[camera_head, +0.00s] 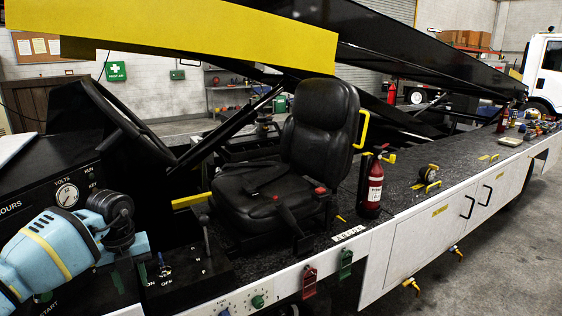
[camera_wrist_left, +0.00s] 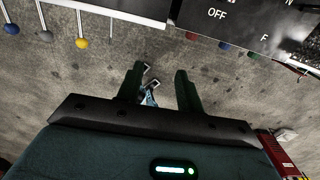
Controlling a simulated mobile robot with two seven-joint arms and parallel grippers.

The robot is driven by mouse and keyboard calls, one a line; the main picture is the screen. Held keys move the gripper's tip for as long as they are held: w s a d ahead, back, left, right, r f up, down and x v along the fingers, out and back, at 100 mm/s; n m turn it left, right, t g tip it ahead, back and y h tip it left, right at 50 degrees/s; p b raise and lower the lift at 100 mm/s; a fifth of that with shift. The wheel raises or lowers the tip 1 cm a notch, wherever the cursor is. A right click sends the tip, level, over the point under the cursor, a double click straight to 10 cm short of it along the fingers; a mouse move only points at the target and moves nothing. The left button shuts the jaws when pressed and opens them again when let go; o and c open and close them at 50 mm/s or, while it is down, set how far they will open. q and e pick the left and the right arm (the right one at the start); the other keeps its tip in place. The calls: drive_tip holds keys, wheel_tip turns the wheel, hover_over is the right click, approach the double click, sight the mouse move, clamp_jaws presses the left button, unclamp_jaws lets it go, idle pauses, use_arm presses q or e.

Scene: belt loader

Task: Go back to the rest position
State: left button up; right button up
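My left arm comes in at the lower left of the head view, light blue with a yellow band and a dark wrist joint. My left gripper (camera_head: 130,278) is low beside the loader's control panel (camera_head: 185,268) and is mostly hidden there. In the left wrist view its two dark fingers (camera_wrist_left: 160,88) stand apart, with nothing held between them. Concrete floor shows beyond the fingers, with a small blue and white shape between them that I cannot make out. My right gripper is in neither view.
A black seat (camera_head: 290,165) and a red fire extinguisher (camera_head: 375,182) stand on the loader deck. A dash with a volts gauge (camera_head: 67,195) is close to my left arm. Coloured knobs (camera_wrist_left: 82,43) hang at the wrist view's upper left. Floor is clear at right.

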use_arm(q)
drive_tip(key=s+d+f+m+h, duration=0.35)
drive_tip(key=d+f+h, duration=0.4)
drive_tip(key=d, duration=0.75)
drive_tip(key=s+d+f+n+t+h, duration=0.1)
drive_tip(key=s+d+n+t+h, duration=0.15)
drive_tip(key=s+d+h, duration=0.4)
drive_tip(key=s+d+f+n+t+h, duration=0.1)
drive_tip(key=s+d+n+t+h, duration=0.2)
drive_tip(key=d, duration=0.6)
drive_tip(key=s+a+f+n+t+y, duration=0.9)
drive_tip(key=s+a+f+n+y, duration=0.25)
drive_tip(key=n, duration=0.95)
drive_tip(key=s+a+f+n+g+y, duration=0.1)
drive_tip(key=s+a+f+n+g, duration=0.1)
drive_tip(key=s+f, duration=0.2)
drive_tip(key=s+a+f+n+g+y, duration=0.2)
drive_tip(key=s+f+g, duration=0.1)
drive_tip(key=s, duration=0.7)
drive_tip(key=shift+a+f, duration=0.4)
drive_tip(key=shift+f, duration=0.45)
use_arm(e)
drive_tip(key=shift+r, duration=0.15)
use_arm(q)
drive_tip(key=shift+g+y, duration=0.25)
